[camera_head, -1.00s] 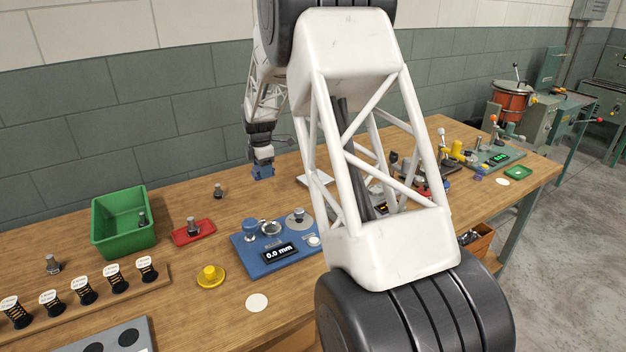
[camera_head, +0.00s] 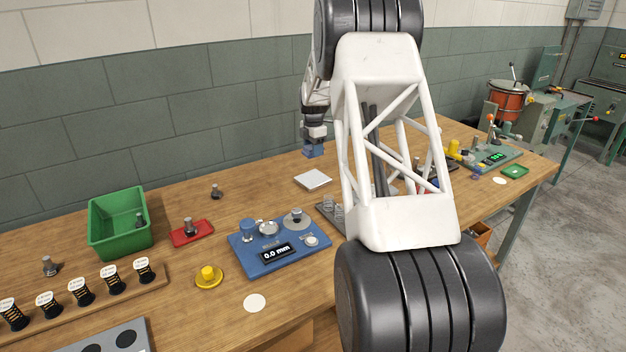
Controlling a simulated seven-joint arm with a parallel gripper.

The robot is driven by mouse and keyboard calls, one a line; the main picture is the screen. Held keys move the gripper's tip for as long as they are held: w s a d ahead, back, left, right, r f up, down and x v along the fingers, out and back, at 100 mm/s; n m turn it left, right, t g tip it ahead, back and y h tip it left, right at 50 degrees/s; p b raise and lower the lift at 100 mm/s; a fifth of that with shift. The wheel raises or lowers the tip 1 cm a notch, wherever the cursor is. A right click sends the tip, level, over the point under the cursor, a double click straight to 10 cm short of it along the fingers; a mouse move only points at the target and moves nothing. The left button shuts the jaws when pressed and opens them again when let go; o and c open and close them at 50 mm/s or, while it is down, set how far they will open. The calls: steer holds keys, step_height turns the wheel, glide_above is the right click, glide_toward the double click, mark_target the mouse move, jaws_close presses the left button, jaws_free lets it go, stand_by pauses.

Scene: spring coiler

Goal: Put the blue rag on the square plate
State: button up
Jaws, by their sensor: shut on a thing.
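My gripper (camera_head: 313,141) is at the back of the bench, pointing down, shut on the blue rag (camera_head: 313,151). The rag shows as a small blue block under the fingers and appears to hang above the bench. A white square plate (camera_head: 313,179) lies flat on the bench, below and in front of the rag in the picture. It looks empty, and the rag is apart from it. The fingertips are too small to make out in detail.
A blue gauge station (camera_head: 279,262) reading 0.0 mm stands in front of the plate. A green bin (camera_head: 121,240) and a red tray (camera_head: 192,240) are to the left. My own arm hides part of the bench right of the plate. Bare wood lies left of the plate.

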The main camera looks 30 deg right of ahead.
glide_above(313, 178)
steer(key=shift+f, duration=2.5)
steer(key=shift+f, duration=0.1)
steer(key=shift+f, duration=2.4)
steer(key=shift+f, duration=0.1)
steer(key=o, duration=0.9)
step_height(313, 178, up, 12)
steer(key=shift+r, duration=0.1)
